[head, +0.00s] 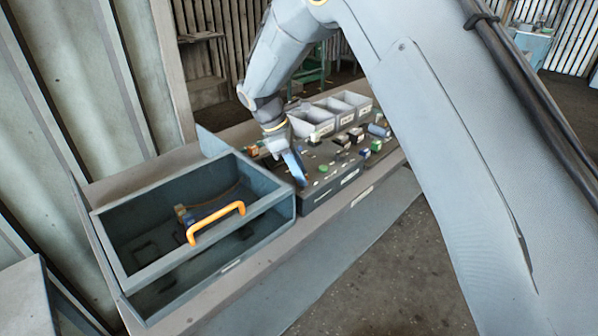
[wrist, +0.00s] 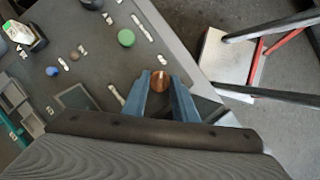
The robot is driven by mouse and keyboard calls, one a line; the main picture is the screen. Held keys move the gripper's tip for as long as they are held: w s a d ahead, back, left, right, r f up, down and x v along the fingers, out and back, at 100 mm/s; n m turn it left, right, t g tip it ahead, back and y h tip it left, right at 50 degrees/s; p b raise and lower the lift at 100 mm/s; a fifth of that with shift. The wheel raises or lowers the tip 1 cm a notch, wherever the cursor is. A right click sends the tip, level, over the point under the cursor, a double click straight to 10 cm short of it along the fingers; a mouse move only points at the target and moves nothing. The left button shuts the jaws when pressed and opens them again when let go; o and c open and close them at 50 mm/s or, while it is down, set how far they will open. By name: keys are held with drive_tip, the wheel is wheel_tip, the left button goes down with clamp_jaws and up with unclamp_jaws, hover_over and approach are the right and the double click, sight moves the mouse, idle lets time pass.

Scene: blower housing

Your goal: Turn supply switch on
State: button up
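A dark panel with several small parts (head: 338,172) lies on the bench; it also fills the left of the wrist view (wrist: 95,65). A round copper-coloured knob (wrist: 161,82) sits near the panel's edge, framed between the fingertips of my gripper (wrist: 160,77). I cannot tell from its look whether it is the supply switch. The blue fingers are apart, one on each side of the knob, and I see no clear contact. In the head view my gripper (head: 302,180) points down at the panel's near left corner and hides the knob. A green round button (wrist: 126,38) is nearby.
An open grey box with an orange handle (head: 216,222) stands left of the panel. Grey bins (head: 335,112) stand behind it. A blue knob (wrist: 52,71) and small white labels dot the panel. Beyond the bench edge is floor, with a red and dark frame (wrist: 270,48).

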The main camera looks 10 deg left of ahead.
drive_tip(key=shift+c, duration=1.3)
drive_tip(key=shift+w+m, duration=0.1)
drive_tip(key=shift+m, duration=0.2)
drive_tip(key=m, duration=0.1)
drive_tip(key=m+g+b, duration=0.1)
drive_tip(key=m, duration=0.1)
drive_tip(key=shift+w+g+b, duration=0.2)
drive_tip(key=shift+g+b, duration=0.1)
drive_tip(key=m, duration=0.2)
drive_tip(key=m+g+y+b, duration=0.1)
drive_tip(key=m, duration=0.2)
drive_tip(key=shift+w+g, duration=0.1)
drive_tip(key=shift+g, duration=0.2)
drive_tip(key=m, duration=0.2)
drive_tip(key=m+g+y+b, duration=0.1)
drive_tip(key=m, duration=0.1)
drive_tip(key=shift+w+d+r+m, duration=0.1)
drive_tip(key=shift+w+d+m, duration=0.05)
drive_tip(key=shift+m, duration=0.15)
drive_tip(key=m+y, duration=0.1)
drive_tip(key=m, duration=0.1)
drive_tip(key=m+y, duration=0.1)
drive_tip(key=m, duration=0.1)
drive_tip(key=shift+d+m+g, duration=0.15)
drive_tip(key=shift+m+g, duration=0.15)
drive_tip(key=shift+g, duration=0.1)
drive_tip(key=o, duration=1)
